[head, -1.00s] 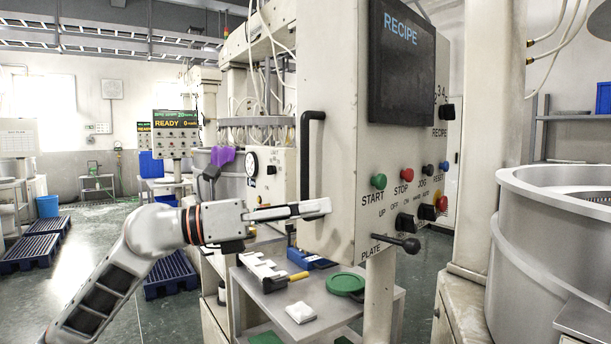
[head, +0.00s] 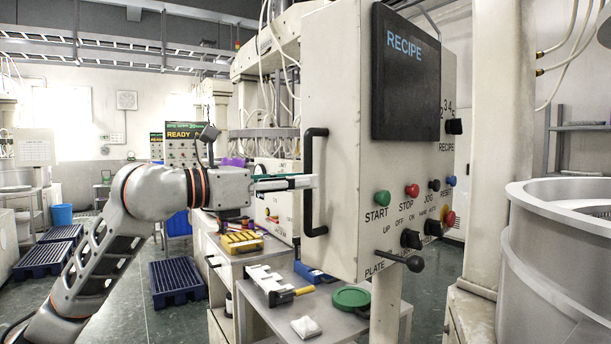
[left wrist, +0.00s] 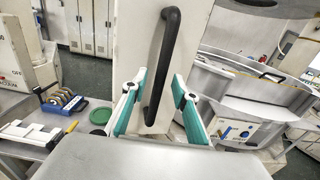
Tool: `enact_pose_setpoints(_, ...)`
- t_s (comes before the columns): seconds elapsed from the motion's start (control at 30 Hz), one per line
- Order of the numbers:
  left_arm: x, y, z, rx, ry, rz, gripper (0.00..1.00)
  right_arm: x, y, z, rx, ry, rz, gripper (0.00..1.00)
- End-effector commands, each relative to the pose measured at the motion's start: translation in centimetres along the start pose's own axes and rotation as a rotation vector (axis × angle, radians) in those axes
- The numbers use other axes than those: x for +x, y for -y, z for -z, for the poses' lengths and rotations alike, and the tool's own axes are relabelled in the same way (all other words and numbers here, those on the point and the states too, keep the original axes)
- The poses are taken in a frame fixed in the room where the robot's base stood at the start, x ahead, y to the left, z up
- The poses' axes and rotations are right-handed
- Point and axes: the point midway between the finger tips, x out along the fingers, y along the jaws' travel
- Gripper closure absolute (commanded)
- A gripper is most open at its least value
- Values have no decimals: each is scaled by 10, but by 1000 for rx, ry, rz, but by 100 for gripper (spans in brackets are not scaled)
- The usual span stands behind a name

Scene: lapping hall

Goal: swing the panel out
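The panel (head: 335,130) is a tall pale control box with a dark RECIPE screen (head: 405,75) and several knobs and buttons. A black upright bar handle (head: 309,215) is fixed on its left side. My left gripper (head: 315,182) is at the middle of the handle, fingers level. In the left wrist view the two teal-padded fingers (left wrist: 160,92) are apart, one on each side of the handle (left wrist: 168,45), with gaps visible. Whether a pad touches it I cannot tell. My right gripper is not in view.
A small table (head: 352,322) below the panel bears a green round lid (head: 352,298), a white block and a white cloth (head: 306,327). A black lever (head: 412,263) sticks out low on the panel. A large round metal tub (head: 560,260) stands at right.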

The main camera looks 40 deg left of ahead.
Motion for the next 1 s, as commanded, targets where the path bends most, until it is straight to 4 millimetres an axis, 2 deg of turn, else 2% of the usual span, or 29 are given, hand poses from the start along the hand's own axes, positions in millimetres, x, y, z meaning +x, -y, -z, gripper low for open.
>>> enact_pose_setpoints(0.1, 12, 0, -3, -3, 4, 2, 72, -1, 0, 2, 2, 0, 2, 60)
enact_pose_setpoints(0.3, 25, 0, -1, -1, 1, 1, 72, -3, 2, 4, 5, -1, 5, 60)
enact_pose_setpoints(0.6, 26, 0, 1, -1, 0, 1, 72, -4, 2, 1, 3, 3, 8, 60)
enact_pose_setpoints(0.7, 26, 0, 1, 0, 0, 1, 98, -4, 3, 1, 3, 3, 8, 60)
enact_pose_setpoints(0.73, 26, 0, 1, 0, 0, 1, 100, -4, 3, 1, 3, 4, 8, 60)
enact_pose_setpoints(1.0, 26, -1, 1, 0, -1, 4, 100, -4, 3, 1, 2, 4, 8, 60)
